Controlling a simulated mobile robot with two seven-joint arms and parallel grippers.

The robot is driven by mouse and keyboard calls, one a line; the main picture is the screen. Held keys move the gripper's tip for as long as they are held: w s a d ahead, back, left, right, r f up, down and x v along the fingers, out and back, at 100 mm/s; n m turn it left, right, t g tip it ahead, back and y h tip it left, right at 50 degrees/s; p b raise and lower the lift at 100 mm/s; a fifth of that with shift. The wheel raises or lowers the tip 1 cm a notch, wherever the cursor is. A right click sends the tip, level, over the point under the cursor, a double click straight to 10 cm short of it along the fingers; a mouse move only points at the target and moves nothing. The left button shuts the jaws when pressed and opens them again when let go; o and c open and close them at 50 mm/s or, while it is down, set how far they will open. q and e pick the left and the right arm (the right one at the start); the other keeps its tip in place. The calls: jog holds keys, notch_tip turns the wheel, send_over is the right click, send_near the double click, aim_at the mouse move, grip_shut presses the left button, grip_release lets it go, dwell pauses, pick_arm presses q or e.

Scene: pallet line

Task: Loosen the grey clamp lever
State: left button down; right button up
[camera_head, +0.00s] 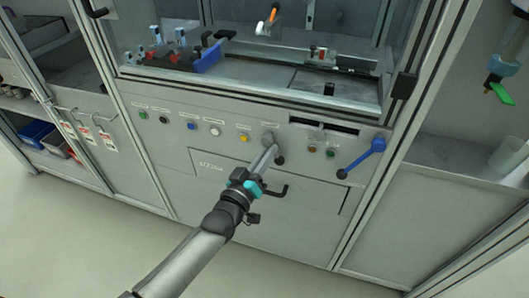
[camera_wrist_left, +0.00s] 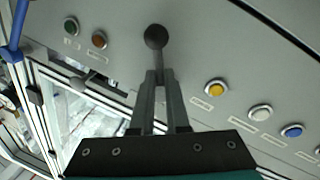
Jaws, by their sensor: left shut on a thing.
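The grey clamp lever (camera_head: 267,137) sits on the grey control panel, with its hub at the top and a black ball knob (camera_head: 280,160) at its lower end. In the left wrist view a black ball knob (camera_wrist_left: 155,37) shows just beyond my fingertips. My left gripper (camera_head: 272,152) reaches up from below and is shut on the lever. It also shows in the left wrist view (camera_wrist_left: 159,78), with its two grey fingers close together. The fingers hide part of the lever's arm. My right gripper is not in view.
A blue lever (camera_head: 362,158) with a black knob is on the panel to the right. Several coloured buttons, including a yellow one (camera_head: 243,138), line the panel to the left. A black handle (camera_head: 275,191) projects below my gripper. The floor in front is clear.

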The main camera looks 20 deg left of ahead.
pick_arm(q)
jog(key=n, duration=0.3)
jog(key=shift+d+r+n+t+y, duration=0.15)
jog(key=shift+d+n+t+y, duration=0.15)
jog(key=shift+d+n, duration=0.1)
jog(key=shift+d+r+n+y, duration=0.15)
jog(key=shift+n+y, duration=0.15)
jog(key=shift+n, duration=1.1)
jog(key=c, duration=0.9)
grip_release()
jog(key=shift+s, duration=0.1)
